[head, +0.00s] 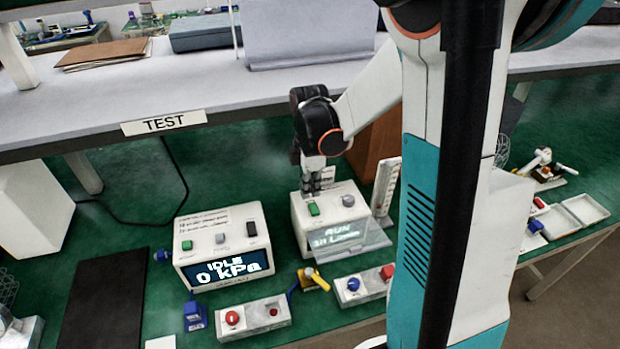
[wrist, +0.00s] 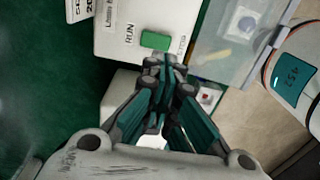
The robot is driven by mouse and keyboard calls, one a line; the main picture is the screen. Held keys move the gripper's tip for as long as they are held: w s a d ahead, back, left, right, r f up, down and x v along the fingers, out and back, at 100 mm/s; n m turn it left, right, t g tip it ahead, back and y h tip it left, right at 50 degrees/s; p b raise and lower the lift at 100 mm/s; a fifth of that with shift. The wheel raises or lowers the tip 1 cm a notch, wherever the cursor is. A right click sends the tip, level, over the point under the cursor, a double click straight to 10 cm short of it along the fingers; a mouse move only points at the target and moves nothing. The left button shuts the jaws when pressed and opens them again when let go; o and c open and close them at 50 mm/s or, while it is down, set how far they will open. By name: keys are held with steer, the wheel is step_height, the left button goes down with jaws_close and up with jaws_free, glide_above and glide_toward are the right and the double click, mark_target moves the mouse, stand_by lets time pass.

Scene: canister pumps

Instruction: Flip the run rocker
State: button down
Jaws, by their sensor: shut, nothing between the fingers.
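The right-hand white unit (head: 300,226) has a lit display (head: 338,233) reading RUN with a flow figure in L/min, partly behind a clear flap. A green rocker (head: 313,209) sits on its top. In the wrist view the green rocker (wrist: 155,40) has RUN printed at its left and a small, hard-to-read label at its right. My gripper (head: 311,190) is shut and empty, pointing down over the unit's top. In the wrist view its fingertips (wrist: 160,68) are just below the rocker in the picture; I cannot tell whether they touch it.
Another white unit (head: 222,240) at left has its own green switch and a display reading IDLE 0 kPa. In front are a red-button box (head: 252,318), a blue-and-red-button box (head: 363,286) and a yellow valve (head: 313,279). A shelf (head: 240,85) labelled TEST overhangs behind.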

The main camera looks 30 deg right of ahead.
mark_target(311, 215)
step_height(311, 215, down, 6)
steer(key=shift+b, duration=0.7)
steer(key=shift+s+f+t+b, duration=0.2)
steer(key=shift+f+t+b, duration=0.2)
steer(key=shift+f+b, duration=0.1)
steer(key=shift+r, duration=0.2)
steer(key=shift+w, duration=0.1)
steer(key=shift+w+d+r, duration=0.15)
steer(key=shift+w+d, duration=0.05)
steer(key=shift+w, duration=0.55)
steer(key=shift+r, duration=0.1)
